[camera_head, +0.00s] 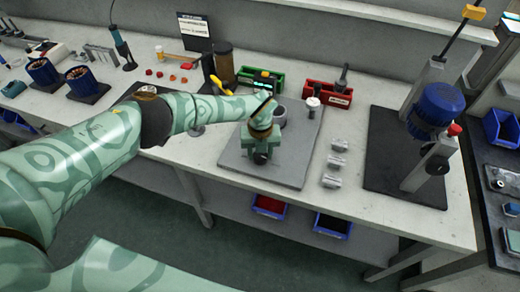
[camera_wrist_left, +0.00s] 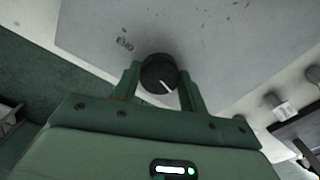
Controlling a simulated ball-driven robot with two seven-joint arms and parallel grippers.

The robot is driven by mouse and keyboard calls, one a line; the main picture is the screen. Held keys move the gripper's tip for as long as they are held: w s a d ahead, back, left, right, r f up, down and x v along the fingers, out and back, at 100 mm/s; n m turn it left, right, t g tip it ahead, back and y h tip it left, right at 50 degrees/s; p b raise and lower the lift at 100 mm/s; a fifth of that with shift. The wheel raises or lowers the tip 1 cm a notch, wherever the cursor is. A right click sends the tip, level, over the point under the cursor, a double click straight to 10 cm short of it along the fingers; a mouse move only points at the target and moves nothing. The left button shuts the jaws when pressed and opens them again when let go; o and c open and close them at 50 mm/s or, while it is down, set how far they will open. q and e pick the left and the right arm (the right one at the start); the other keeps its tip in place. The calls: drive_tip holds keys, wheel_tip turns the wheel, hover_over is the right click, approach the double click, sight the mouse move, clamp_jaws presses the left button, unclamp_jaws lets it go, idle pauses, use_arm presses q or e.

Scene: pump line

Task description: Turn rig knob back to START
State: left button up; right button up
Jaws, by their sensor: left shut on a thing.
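The rig knob (camera_wrist_left: 158,72) is round and black with a white pointer line, seen in the left wrist view. Its line points toward the lower right of that view, away from the printed END mark (camera_wrist_left: 125,43). No START mark can be read. My left gripper (camera_wrist_left: 160,68) is shut on the knob, one green finger on each side. In the head view, my left gripper (camera_head: 262,142) is low over the grey rig plate (camera_head: 296,160), and its fingertips are hard to make out. My right gripper is not in view.
A grey cylinder (camera_head: 280,116) stands just behind my left gripper. Several small metal blocks (camera_head: 335,161) lie right of the plate. A blue pump motor (camera_head: 438,104) stands on a dark mat farther right. Green (camera_head: 262,80) and red (camera_head: 326,95) bins are behind.

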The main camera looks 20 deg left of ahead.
use_arm(q)
drive_tip(key=shift+w+r+n+p, duration=0.1)
drive_tip(key=shift+n+p, duration=0.55)
drive_tip(key=shift+n, duration=0.85)
drive_tip(key=o, duration=1)
drive_tip(key=shift+c, duration=0.2)
wheel_tip(320, 180, up, 8)
drive_tip(key=p, duration=0.3)
drive_tip(key=shift+a+r+p, duration=0.1)
drive_tip(key=shift+r+p, duration=0.05)
drive_tip(key=shift+p, duration=0.15)
wheel_tip(320, 180, up, 8)
drive_tip(key=p, duration=0.1)
hover_over(260, 155)
